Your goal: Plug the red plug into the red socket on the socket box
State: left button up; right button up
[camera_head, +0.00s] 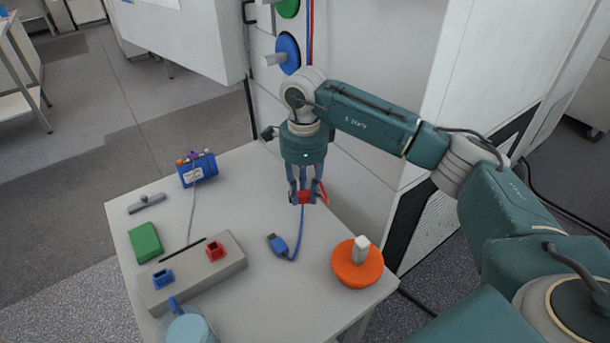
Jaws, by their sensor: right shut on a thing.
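The socket box (195,280) is a long grey box lying at a slant on the table. It has a red socket (215,251) at its right part and a blue socket (162,278) at its left part. My right gripper (305,194) points down and is shut on the red plug (306,198), which is partly hidden by the fingers. It is to the right of and behind the socket box, apart from it. My left gripper is not in view.
An orange disc with a white handle (356,270) is at the table's right front. A green block (145,242), a grey handled piece (146,203) and a blue box (197,170) are at the left. A light-blue round object (189,328) stands at the front. A white cabinet rises behind.

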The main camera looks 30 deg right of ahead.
aim_at(304, 197)
jog(key=f+m, duration=0.1)
jog(key=m, duration=0.1)
jog(key=f+m+p, duration=0.1)
jog(key=m, duration=0.2)
jog(key=f+m, duration=0.1)
jog(key=m, duration=0.1)
jog(key=shift+s+a+f+m+p, duration=0.1)
jog(key=shift+s+f+m+p, duration=0.2)
jog(key=shift+f+m+p, duration=0.1)
jog(key=f+m, duration=0.1)
jog(key=m, duration=0.1)
jog(key=f+m, duration=0.1)
jog(key=m, duration=0.1)
jog(key=shift+s+a+p, duration=0.1)
jog(key=shift+s+p, duration=0.1)
jog(key=shift+p, duration=0.2)
jog(key=shift+f, duration=0.2)
jog(key=shift+f+b, duration=1.5)
jog(key=shift+f, duration=0.75)
jog(key=o, duration=1.3)
jog(key=shift+c, duration=0.2)
jog(key=shift+r, duration=0.15)
